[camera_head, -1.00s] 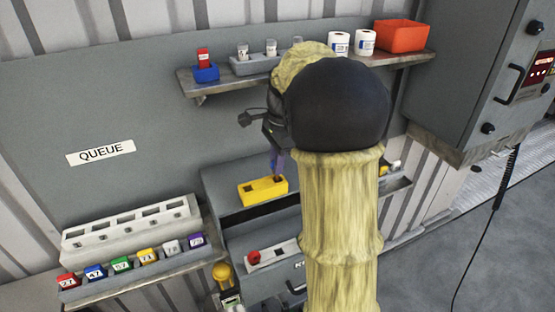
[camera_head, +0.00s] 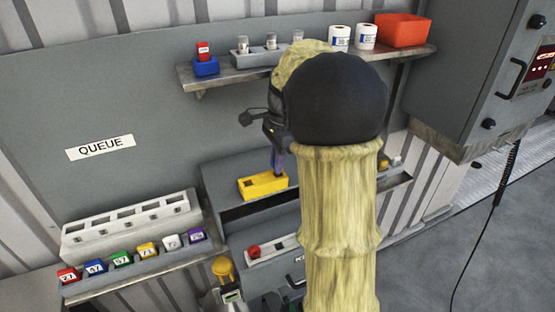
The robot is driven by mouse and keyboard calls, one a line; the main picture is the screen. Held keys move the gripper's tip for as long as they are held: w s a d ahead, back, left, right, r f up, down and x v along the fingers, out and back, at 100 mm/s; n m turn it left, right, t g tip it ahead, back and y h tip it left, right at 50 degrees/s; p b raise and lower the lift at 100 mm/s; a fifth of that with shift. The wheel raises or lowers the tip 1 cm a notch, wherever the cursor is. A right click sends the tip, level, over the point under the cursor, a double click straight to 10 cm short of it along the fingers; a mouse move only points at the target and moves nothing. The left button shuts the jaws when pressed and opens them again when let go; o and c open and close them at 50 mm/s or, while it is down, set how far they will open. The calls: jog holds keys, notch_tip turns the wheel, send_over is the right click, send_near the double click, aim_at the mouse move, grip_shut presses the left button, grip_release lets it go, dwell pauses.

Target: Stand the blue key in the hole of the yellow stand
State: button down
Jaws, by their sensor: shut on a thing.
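The yellow stand (camera_head: 262,186) sits on a grey surface left of my arm, with a dark hole showing in its top. My gripper (camera_head: 276,160) is above the right end of the stand, partly hidden by my own wrist. It is shut on a thin blue-purple piece (camera_head: 278,164), which looks like the blue key and points down at the right end of the stand. I cannot tell whether its lower end is in a hole or only above it.
The upper shelf (camera_head: 235,83) holds a blue stand (camera_head: 206,66) with a red piece, white rolls (camera_head: 340,38) and an orange bin (camera_head: 403,29). Lower left are a white slotted rack (camera_head: 130,225) and several coloured numbered blocks (camera_head: 147,249). A grey cabinet (camera_head: 480,75) stands at right.

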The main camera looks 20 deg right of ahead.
jog(key=shift+f, duration=0.2)
jog(key=shift+f, duration=0.5)
jog(key=c, duration=1.3)
grip_release()
jog(key=shift+c, duration=0.2)
jog(key=shift+w, duration=0.1)
